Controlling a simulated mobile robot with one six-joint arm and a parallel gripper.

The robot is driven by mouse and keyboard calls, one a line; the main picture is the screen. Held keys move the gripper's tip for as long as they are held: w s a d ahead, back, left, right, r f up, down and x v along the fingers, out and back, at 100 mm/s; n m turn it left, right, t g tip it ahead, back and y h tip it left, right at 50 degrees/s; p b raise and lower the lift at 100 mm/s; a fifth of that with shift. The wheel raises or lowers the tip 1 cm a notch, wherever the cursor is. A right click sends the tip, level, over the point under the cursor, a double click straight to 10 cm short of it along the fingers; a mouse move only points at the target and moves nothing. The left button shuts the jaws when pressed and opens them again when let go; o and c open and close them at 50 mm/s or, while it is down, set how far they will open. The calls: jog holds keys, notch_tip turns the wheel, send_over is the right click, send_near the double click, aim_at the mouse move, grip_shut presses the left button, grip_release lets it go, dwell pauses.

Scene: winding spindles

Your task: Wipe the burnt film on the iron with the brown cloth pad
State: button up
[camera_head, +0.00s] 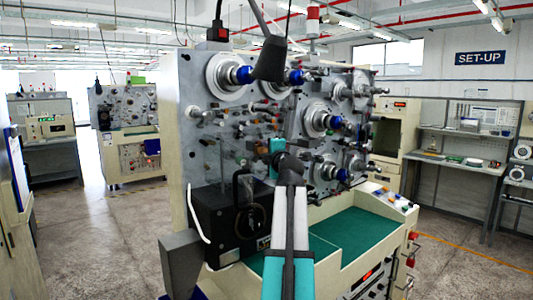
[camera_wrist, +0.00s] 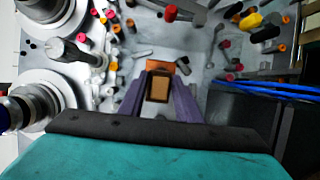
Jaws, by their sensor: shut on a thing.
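In the wrist view, my gripper (camera_wrist: 158,80) has its two purple-grey fingers closed on a small brown block with a dark rim, which I take as the brown cloth pad (camera_wrist: 159,89). An orange-brown patch (camera_wrist: 155,66) shows just beyond the fingertips, against the grey machine face. I cannot tell whether it is part of the pad or of the iron, or whether the pad touches anything. I cannot pick out the iron or its burnt film for certain. In the head view, the gripper's fingers and the pad are not distinguishable at the machine front, where my arm partly covers the view.
The winding machine's grey face (camera_head: 205,140) carries large spindle discs (camera_head: 225,75) and many small protruding guides. Blue cables (camera_wrist: 262,91) run at the right in the wrist view. A green-topped ledge (camera_head: 345,232) lies below. A workbench (camera_head: 465,162) stands at the right.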

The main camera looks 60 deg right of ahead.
jog(key=shift+w, duration=0.2)
jog(key=shift+d, duration=0.1)
jog(key=shift+s+d+f+b, duration=0.15)
jog(key=shift+d+b, duration=0.15)
jog(key=shift+b, duration=0.4)
jog(key=shift+s+d+b, duration=0.3)
jog(key=shift+d+b, duration=0.45)
jog(key=shift+b, duration=0.3)
jog(key=shift+s+d+b, duration=0.3)
jog(key=shift+d+b, duration=0.45)
jog(key=shift+b, duration=0.3)
jog(key=shift+w+b, duration=0.1)
jog(key=shift+b, duration=0.55)
jog(key=shift+r, duration=0.2)
